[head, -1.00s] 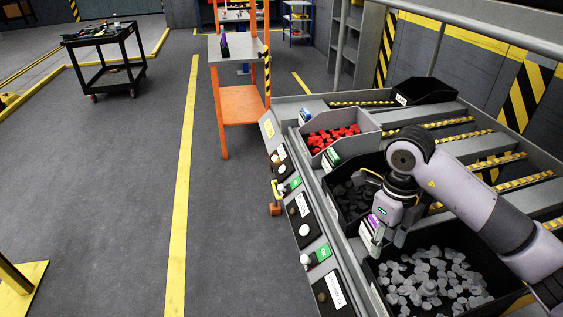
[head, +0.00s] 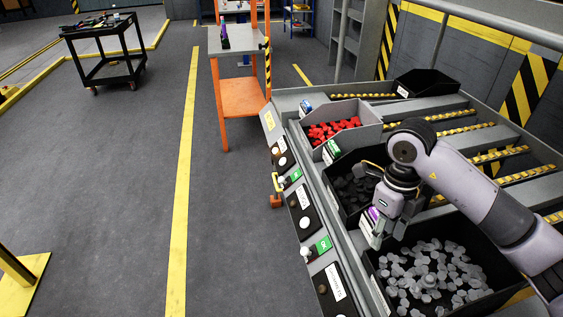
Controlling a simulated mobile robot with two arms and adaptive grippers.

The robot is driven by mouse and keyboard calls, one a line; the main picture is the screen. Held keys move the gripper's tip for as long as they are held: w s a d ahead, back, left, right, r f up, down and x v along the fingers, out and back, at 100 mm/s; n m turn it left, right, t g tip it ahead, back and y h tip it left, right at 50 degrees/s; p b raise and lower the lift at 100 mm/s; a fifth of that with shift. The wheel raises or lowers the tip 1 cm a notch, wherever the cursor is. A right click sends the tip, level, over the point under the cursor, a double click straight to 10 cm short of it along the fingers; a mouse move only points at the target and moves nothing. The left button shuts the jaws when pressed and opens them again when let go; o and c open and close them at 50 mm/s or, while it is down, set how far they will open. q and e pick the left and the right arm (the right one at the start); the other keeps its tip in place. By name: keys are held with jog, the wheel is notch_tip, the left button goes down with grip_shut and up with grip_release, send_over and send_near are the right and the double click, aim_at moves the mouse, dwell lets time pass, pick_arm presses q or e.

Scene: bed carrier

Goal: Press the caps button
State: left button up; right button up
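A sloping control panel (head: 317,223) runs along the front edge of the carrier. It has black plates with white labels, each with a white and a dark button, and green ON signs between them. The labels are too small to read, so I cannot tell which one is the caps button. A white button (head: 304,223) sits on the middle plate and a white knob (head: 305,251) stands beside the lower ON sign (head: 323,244). My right gripper (head: 386,234) points down above the front edge of the bins, right of the panel and apart from the buttons. Its finger opening is unclear. My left gripper is out of view.
Bins hold red parts (head: 330,131), dark parts (head: 352,190) and pale grey parts (head: 428,277). Small coloured boxes stand along the bins' front edge. An orange-framed table (head: 238,90) and black cart (head: 105,55) stand further off.

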grip_shut()
dwell(1.4)
